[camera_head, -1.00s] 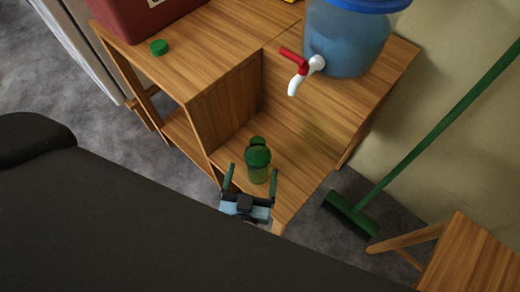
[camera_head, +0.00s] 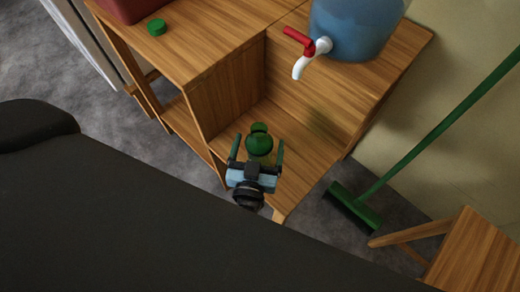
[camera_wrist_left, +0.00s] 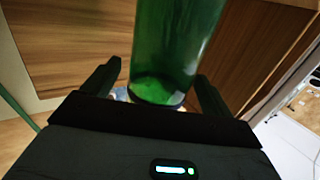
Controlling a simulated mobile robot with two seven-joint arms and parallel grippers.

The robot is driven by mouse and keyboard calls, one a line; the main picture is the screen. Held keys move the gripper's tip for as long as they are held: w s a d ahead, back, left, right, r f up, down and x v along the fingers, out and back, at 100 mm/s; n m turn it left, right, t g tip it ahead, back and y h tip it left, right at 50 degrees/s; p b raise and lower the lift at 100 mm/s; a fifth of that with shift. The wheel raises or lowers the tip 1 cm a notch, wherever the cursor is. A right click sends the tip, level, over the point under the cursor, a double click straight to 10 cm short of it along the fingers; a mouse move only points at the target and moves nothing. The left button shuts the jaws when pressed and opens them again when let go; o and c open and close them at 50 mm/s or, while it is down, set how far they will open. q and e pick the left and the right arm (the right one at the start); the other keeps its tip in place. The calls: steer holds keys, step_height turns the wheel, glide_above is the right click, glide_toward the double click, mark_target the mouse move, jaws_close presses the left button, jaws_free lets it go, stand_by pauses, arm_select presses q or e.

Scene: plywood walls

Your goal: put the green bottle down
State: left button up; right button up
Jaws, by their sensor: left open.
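The green bottle (camera_head: 260,146) stands on the lower wooden shelf (camera_head: 300,190), below the dispenser. It also shows close up in the left wrist view (camera_wrist_left: 172,45), its base between the two fingers. My left gripper (camera_head: 256,157) is open, with one finger on each side of the bottle. In the wrist view both fingers (camera_wrist_left: 156,82) stand apart from the glass. A small green piece shows just behind the bottle's top in the head view; I cannot tell whether it is separate. My right gripper is not in view.
A blue water dispenser (camera_head: 350,28) with a red and white tap (camera_head: 308,48) stands on the wooden unit. A green cap (camera_head: 156,27) lies on the upper left top. A green broom (camera_head: 357,205) leans at right near a wooden stool (camera_head: 470,255).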

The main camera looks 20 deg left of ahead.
arm_select(q)
steer(key=x, duration=0.2)
steer(key=shift+w+b, duration=0.3)
steer(key=shift+b, duration=0.05)
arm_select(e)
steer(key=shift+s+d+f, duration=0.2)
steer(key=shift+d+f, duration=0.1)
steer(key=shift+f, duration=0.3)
arm_select(q)
steer(key=shift+c, duration=0.4)
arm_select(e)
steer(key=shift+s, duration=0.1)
arm_select(q)
steer(key=c, duration=1.1)
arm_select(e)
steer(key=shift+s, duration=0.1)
